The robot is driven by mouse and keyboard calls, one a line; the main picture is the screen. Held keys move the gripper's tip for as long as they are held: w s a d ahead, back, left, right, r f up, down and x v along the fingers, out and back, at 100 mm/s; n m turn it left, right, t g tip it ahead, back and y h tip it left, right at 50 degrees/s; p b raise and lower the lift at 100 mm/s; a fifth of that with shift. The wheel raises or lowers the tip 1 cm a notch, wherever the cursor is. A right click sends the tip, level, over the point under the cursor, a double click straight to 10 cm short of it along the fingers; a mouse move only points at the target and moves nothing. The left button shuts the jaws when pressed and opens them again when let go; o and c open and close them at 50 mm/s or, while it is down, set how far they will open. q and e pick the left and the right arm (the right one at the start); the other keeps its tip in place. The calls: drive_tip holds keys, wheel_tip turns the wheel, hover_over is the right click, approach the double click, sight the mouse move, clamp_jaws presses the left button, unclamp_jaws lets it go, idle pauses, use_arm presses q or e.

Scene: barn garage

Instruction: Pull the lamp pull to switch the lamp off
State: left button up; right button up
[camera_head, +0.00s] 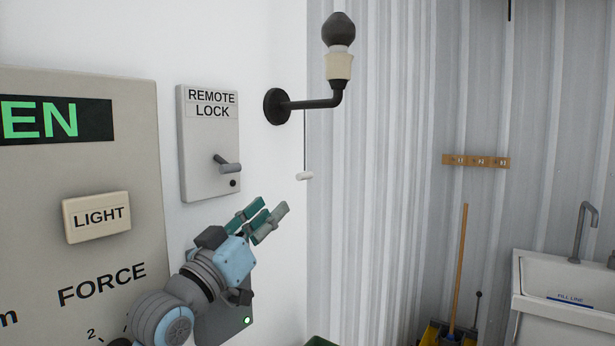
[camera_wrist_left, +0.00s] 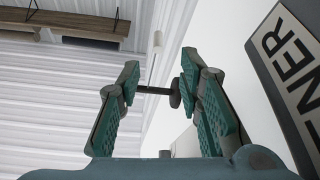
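The lamp (camera_head: 338,66) has a dark grey bulb on a cream socket, with a black arm fixed to the white wall. A small white lamp pull (camera_head: 304,176) hangs below it on a thin dark cord. My left gripper (camera_head: 268,211) is below and to the left of the pull, fingers pointing up and right, apart and empty. In the left wrist view my gripper (camera_wrist_left: 158,78) is open. The white pull (camera_wrist_left: 157,39) and the dark lamp arm (camera_wrist_left: 153,90) appear beyond the fingers, in the gap between them. My right gripper is out of view.
A REMOTE LOCK box (camera_head: 210,140) with a small lever is on the wall just above my left gripper. A panel with a LIGHT button (camera_head: 97,217) stands left.

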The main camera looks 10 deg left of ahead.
sight(304, 177)
use_arm(q)
drive_tip(key=p+x, duration=0.2)
drive_tip(key=x, duration=0.9)
drive_tip(key=shift+w+d+r, duration=0.15)
drive_tip(key=shift+w+r, duration=0.05)
drive_tip(key=shift+w+d+r, duration=0.15)
drive_tip(key=shift+w+r, duration=0.2)
drive_tip(key=shift+w, duration=0.1)
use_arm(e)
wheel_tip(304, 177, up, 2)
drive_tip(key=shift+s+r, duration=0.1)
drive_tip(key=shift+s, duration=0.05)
use_arm(q)
drive_tip(key=shift+f, duration=0.1)
clamp_jaws()
